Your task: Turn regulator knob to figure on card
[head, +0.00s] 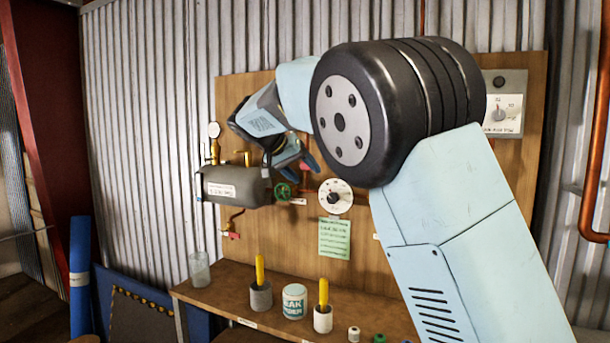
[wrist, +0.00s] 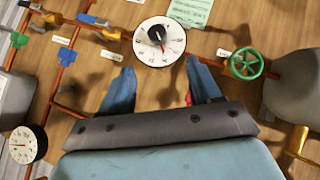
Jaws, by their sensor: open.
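The regulator knob (head: 333,198) is dark, at the centre of a round white dial (head: 345,206) on the wooden board. In the wrist view the knob (wrist: 156,35) shows with its scale around it, just beyond my fingertips. The figures are too small to read surely. The green card (head: 334,238) hangs below the dial; its writing is not legible. It also shows at the top of the wrist view (wrist: 190,11). My gripper (wrist: 158,66) is open and empty, its blue fingers apart on either side below the dial in that picture. In the head view my gripper (head: 300,160) is above left of the dial.
A green handwheel (wrist: 246,64) sits on the pipe close beside the dial. A grey tank (head: 236,186) is mounted to the left. Another dial box (head: 503,108) is at upper right. The bench (head: 215,303) below holds brushes in pots, a tin and a glass.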

